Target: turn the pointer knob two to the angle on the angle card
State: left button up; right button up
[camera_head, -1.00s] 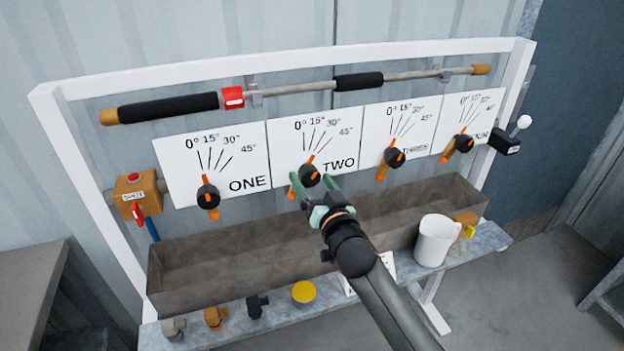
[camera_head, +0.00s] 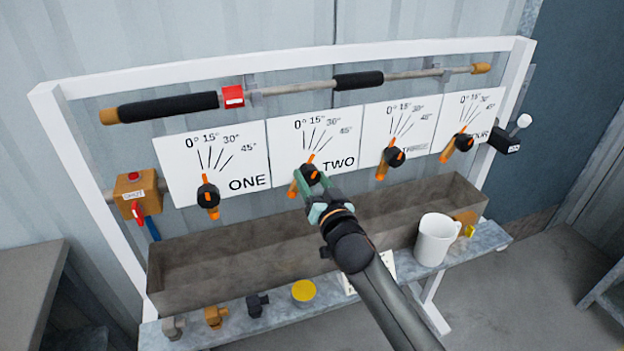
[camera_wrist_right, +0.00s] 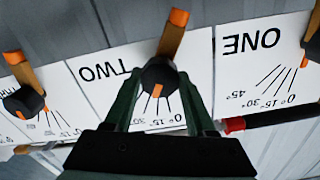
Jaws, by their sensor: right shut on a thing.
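Pointer knob two (camera_head: 309,174) is a black round knob with an orange pointer mark, on the white panel marked TWO (camera_head: 340,150). Its pointer leans up and slightly right, toward the low end of the 0° to 45° scale; the exact angle is hard to read. My right gripper (camera_head: 311,180) is shut on the knob, one green finger on each side. The knob also shows between the fingers in the right wrist view (camera_wrist_right: 158,77). A white card (camera_head: 384,270) on the shelf is mostly hidden behind my right arm; its text is unreadable. My left gripper is not in view.
Knobs one (camera_head: 208,195), three (camera_head: 393,157) and four (camera_head: 463,142) sit on neighbouring panels. A long bar (camera_head: 300,89) runs above the panels. A brown trough (camera_head: 215,265) lies below. A white mug (camera_head: 435,240) stands on the shelf (camera_head: 275,318) at right.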

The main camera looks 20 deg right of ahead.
grip_shut()
jog(key=shift+m+p, duration=0.35)
jog(key=shift+m, duration=1.15)
jog(key=o, duration=1.1)
grip_release()
